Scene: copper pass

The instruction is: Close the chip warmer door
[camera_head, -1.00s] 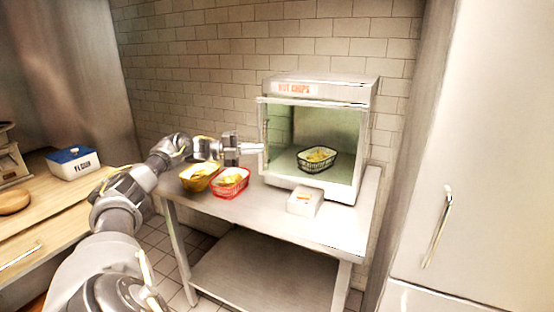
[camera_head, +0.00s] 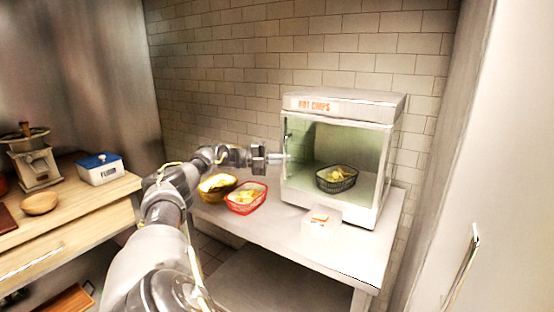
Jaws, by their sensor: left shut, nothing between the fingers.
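The chip warmer (camera_head: 350,104), a white box lettered HOT CHIPS, stands on the metal table. Its front shows a lit interior with a dark wire basket of chips (camera_head: 337,179) inside. I cannot make out a clear glass door panel or tell how far it is open. A small upright part, perhaps a handle (camera_head: 287,136), shows at the front's left edge. My left gripper (camera_head: 284,159) is shut and empty, its tips at the left front edge of the warmer. I cannot tell whether they touch it. My right gripper is not in view.
A yellow bowl (camera_head: 214,195) and a red basket of chips (camera_head: 234,203) sit below my left forearm. A small white box (camera_head: 321,222) stands before the warmer. The metal table (camera_head: 345,252) is bare at front right.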

